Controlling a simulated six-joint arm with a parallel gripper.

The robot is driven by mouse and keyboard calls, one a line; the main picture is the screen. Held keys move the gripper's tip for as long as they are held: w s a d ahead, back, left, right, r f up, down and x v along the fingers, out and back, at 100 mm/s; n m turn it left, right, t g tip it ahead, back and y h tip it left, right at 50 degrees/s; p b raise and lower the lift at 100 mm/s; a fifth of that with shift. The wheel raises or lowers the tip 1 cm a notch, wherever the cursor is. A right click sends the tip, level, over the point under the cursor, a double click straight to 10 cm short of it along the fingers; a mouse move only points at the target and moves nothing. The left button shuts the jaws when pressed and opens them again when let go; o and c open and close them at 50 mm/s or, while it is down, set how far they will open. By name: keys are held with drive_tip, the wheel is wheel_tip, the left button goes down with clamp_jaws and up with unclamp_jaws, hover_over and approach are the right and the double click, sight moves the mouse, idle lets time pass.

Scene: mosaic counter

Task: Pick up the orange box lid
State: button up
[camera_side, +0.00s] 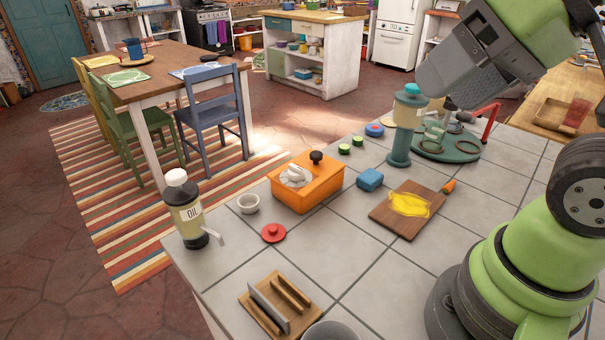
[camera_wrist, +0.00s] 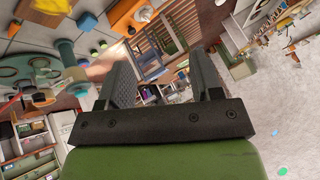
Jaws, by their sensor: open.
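The orange box (camera_side: 300,200) stands on the tiled counter in the side view. Its orange lid (camera_side: 328,167) with a black knob (camera_side: 316,157) lies over the right part of the box. A white lumpy thing (camera_side: 296,176) shows at the uncovered left part. In the wrist view the orange box (camera_wrist: 124,14) is at the top edge, cut off. My gripper (camera_wrist: 160,66) is open with nothing between its fingers. In the side view my gripper (camera_side: 432,84) is high at the upper right, well away from the lid and tilted.
A teal and cream dispenser (camera_side: 405,115) stands below my gripper. A blue block (camera_side: 369,180), cutting board (camera_side: 398,222), green round pieces (camera_side: 344,149), white cup (camera_side: 248,204), red lid (camera_side: 274,233) and oil bottle (camera_side: 184,212) surround the box.

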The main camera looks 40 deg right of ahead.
drive_tip(key=shift+o, duration=0.9)
drive_tip(key=shift+w, duration=0.1)
